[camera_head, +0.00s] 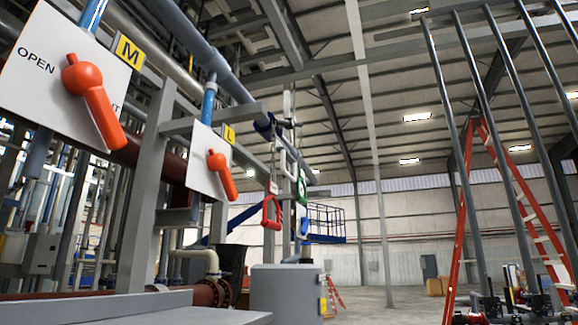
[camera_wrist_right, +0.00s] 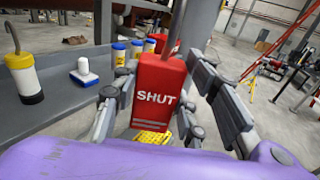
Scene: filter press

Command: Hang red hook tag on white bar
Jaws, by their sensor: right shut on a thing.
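In the right wrist view, a red tag (camera_wrist_right: 160,90) marked SHUT stands upright between the fingers of my right gripper (camera_wrist_right: 160,84). The gripper is shut on it. A thin grey hook stem rises from its top; the stem's upper end is out of frame. In the head view, a white bent bar (camera_head: 287,160) appears at middle distance beside the grey frame. A red loop-shaped thing (camera_head: 271,212) hangs below it; I cannot tell exactly what it is. Neither gripper shows in the head view, so the distance from tag to bar cannot be told.
The head view shows two panels with orange valve handles (camera_head: 90,92) (camera_head: 222,175) at left and a grey cabinet (camera_head: 285,291).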

